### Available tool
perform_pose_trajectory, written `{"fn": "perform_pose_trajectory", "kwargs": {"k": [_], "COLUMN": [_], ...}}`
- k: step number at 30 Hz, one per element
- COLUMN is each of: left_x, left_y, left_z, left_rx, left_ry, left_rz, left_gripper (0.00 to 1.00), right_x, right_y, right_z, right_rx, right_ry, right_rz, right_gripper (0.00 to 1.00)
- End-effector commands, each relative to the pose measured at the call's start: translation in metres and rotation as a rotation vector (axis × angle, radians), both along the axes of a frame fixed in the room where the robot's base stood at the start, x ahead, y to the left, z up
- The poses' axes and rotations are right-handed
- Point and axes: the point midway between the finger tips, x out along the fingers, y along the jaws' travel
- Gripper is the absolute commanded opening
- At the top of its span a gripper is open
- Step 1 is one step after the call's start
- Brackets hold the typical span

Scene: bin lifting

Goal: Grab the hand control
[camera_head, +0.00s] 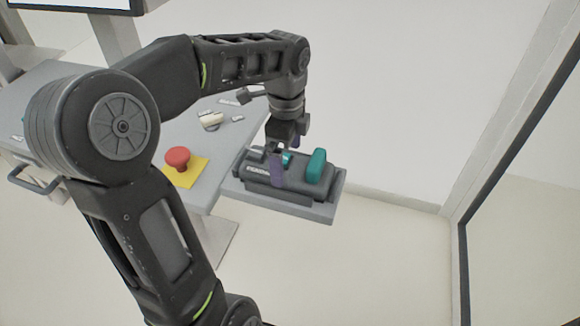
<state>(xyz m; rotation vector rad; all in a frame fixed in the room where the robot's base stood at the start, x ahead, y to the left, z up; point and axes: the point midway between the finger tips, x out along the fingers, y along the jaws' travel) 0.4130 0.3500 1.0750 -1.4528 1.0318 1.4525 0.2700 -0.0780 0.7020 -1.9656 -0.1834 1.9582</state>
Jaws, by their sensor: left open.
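The hand control appears to be the dark grey unit (304,187) with teal parts and white lettering on its near side. It sits on a light grey platform (327,208) at the right end of the desk. My left gripper (286,160) comes down over the middle of the unit from above. Its purple-tipped fingers are open. One finger hides part of the unit, and I cannot tell whether the fingers touch it. A larger teal block stands up to the right of the fingers. My right gripper is out of view.
A red mushroom button (178,157) on a yellow plate (187,176) is on the desk, left of the unit. A knob (211,119) and small labels lie behind it. My left arm covers much of the desk. Floor and glass-panelled wall to the right are clear.

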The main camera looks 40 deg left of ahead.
Motion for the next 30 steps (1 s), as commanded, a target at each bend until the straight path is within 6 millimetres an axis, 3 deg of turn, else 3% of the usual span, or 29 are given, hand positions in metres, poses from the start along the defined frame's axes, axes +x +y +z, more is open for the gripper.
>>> {"fn": "perform_pose_trajectory", "kwargs": {"k": [19, 30], "left_x": [0.0, -0.0001], "left_y": [0.0001, 0.0001], "left_z": [-0.0029, -0.0029], "left_rx": [0.0, 0.0], "left_ry": [0.0, 0.0], "left_rz": [0.0, 0.0], "left_gripper": [0.99, 0.69], "right_x": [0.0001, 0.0], "right_y": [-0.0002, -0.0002], "right_z": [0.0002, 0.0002], "right_rx": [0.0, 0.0], "right_ry": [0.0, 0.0], "right_rz": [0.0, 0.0], "right_gripper": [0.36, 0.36]}}
